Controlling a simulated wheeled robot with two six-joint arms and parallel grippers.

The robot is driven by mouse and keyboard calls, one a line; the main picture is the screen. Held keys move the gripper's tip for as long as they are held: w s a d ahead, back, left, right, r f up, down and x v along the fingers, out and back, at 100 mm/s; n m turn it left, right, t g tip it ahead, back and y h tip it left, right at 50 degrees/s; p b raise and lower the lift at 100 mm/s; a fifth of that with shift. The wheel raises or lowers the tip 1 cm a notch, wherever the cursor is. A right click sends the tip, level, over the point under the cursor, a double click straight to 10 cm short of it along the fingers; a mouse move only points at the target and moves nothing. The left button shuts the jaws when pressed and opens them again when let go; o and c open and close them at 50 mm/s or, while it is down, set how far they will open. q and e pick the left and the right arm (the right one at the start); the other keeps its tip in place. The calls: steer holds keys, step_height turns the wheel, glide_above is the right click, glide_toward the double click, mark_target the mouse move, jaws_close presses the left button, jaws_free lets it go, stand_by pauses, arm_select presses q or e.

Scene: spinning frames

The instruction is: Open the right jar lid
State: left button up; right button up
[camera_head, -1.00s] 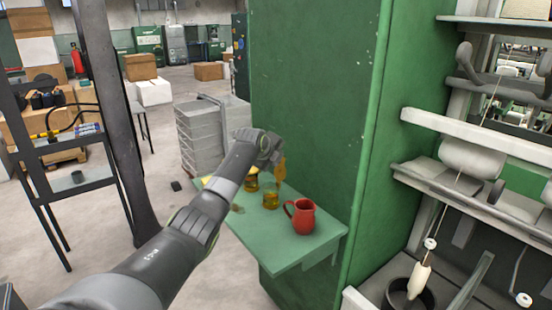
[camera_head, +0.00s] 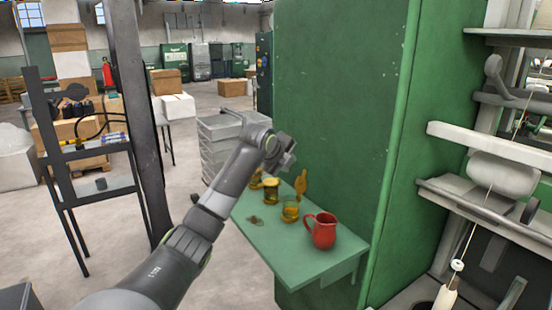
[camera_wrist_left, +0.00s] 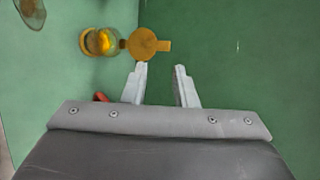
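The right jar (camera_head: 290,212) is a small amber glass jar on a green shelf, beside a red jug. Its orange lid (camera_head: 301,184) stands up, swung open at the jar's far side. In the left wrist view the jar (camera_wrist_left: 101,42) shows its open mouth, and the lid (camera_wrist_left: 147,45) extends to its right. My left gripper (camera_head: 284,158) is above and to the left of the lid in the head view. In the wrist view its two fingers (camera_wrist_left: 161,86) are apart with nothing between them, just below the lid in the picture. My right gripper is not in view.
The red jug (camera_head: 321,232) stands near the front of the green shelf (camera_head: 290,252). Two more amber jars (camera_head: 271,191) stand farther back. A small flat brownish thing (camera_head: 256,219) lies on the left part. A tall green panel (camera_head: 340,110) rises along the shelf's right side.

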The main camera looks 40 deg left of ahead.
arm_select(q)
steer(key=b+v, duration=0.2)
steer(key=v, duration=0.6)
steer(key=shift+s+r, duration=0.2)
steer(key=shift+r, duration=0.05)
